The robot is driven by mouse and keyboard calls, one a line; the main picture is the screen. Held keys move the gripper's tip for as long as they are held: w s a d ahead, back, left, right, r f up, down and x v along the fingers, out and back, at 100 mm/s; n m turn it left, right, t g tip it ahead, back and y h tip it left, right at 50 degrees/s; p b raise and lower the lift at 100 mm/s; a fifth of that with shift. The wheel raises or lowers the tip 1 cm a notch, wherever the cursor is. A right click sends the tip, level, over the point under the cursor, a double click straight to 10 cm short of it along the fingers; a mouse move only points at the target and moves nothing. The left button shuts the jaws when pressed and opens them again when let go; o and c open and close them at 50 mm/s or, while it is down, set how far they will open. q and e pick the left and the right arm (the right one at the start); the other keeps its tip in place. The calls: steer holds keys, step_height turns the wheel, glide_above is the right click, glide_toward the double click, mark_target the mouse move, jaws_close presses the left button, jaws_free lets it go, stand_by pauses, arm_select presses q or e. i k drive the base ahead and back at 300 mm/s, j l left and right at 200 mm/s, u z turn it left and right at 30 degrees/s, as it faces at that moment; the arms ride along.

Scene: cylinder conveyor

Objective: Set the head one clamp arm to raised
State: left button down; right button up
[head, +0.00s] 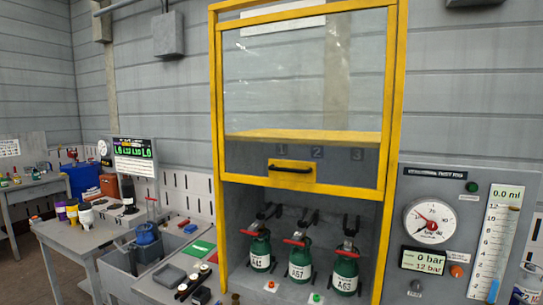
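The test bench has a yellow-framed clear guard (390,100) with the numbers 1, 2 and 3 behind it. Below the guard is an open bay. Under number 1 stands the left green cylinder (260,254), upright, with a red part (249,233) at its top. The black head one clamp mechanism (268,213) shows just above and behind this cylinder. It is too small and dark to tell whether its arm is raised or lowered. Two more green cylinders, the middle one (299,265) and the right one (347,273), stand beside it under similar black mechanisms. Neither gripper is in view.
The guard has a black handle (291,169) on its lower yellow bar. Right of the bay is a panel with a round gauge (431,221) and a display (425,261). Left is a bench (75,239) with cups and a grey bin (118,277).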

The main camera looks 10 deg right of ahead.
mark_target(272, 212)
steer(key=i+j+u, duration=0.25)
steer(key=i, duration=0.25)
steer(key=i+j+u, duration=0.25)
steer(key=i, duration=0.25)
